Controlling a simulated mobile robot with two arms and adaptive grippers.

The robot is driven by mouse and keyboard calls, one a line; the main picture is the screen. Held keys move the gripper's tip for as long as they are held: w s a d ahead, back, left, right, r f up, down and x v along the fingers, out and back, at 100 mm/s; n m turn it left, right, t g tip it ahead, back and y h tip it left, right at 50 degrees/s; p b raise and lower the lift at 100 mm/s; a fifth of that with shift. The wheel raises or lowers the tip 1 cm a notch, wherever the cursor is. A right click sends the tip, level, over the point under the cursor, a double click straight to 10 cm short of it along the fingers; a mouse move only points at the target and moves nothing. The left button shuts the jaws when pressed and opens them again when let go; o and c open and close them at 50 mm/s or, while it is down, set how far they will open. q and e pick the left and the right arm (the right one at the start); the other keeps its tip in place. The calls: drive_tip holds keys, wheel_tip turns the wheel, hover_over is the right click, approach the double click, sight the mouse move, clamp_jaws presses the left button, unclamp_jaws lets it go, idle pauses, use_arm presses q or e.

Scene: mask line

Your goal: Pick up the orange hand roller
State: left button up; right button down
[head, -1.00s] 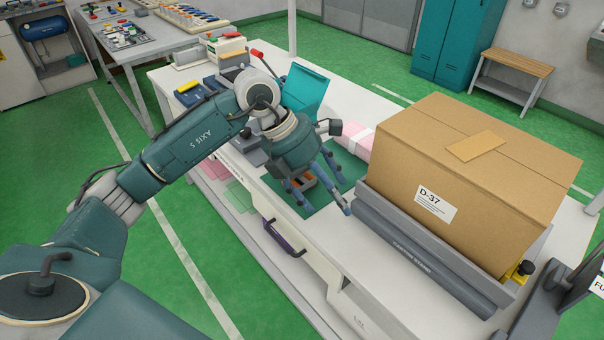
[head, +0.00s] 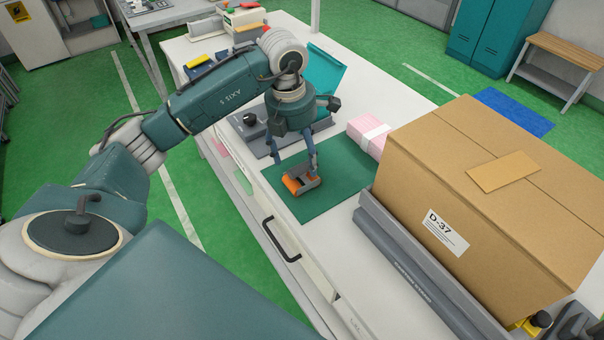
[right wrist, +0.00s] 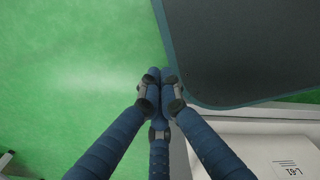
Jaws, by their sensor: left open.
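The orange hand roller (head: 292,186), with a grey part beside the orange, lies on the green mat (head: 336,186) on the white bench in the head view. My left gripper (head: 296,168) points down over it, open, with its blue fingers at either side of the roller. The fingers hide part of it, and I cannot tell whether they touch it. In the right wrist view my right gripper (right wrist: 161,80) has its blue fingertips together with nothing visible between them.
A large cardboard box (head: 480,190) stands on a grey cradle at the right of the bench. A pink banded pack (head: 369,135) lies behind the mat. A teal open case (head: 325,78) and a grey device stand behind the gripper. A dark panel (right wrist: 240,50) is near my right gripper.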

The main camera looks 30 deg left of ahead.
sight(301, 165)
use_arm(q)
drive_tip(key=shift+f, duration=0.45)
wheel_tip(301, 165, down, 4)
drive_tip(key=shift+w+d+r+p, duration=0.15)
drive_tip(key=shift+r+p, duration=0.05)
drive_tip(key=shift+p, duration=0.55)
drive_tip(key=shift+f, duration=0.3)
drive_tip(key=shift+w+f, duration=0.1)
drive_tip(key=shift+f, duration=0.05)
drive_tip(key=c, duration=1.2)
drive_tip(key=shift+c, duration=1.3)
use_arm(e)
drive_tip(key=shift+w+d+r, duration=0.1)
drive_tip(key=shift+w+r, duration=0.35)
drive_tip(key=shift+w, duration=0.15)
drive_tip(key=shift+w+d+r, duration=0.1)
drive_tip(key=shift+w+r, duration=0.3)
drive_tip(key=shift+w, duration=0.2)
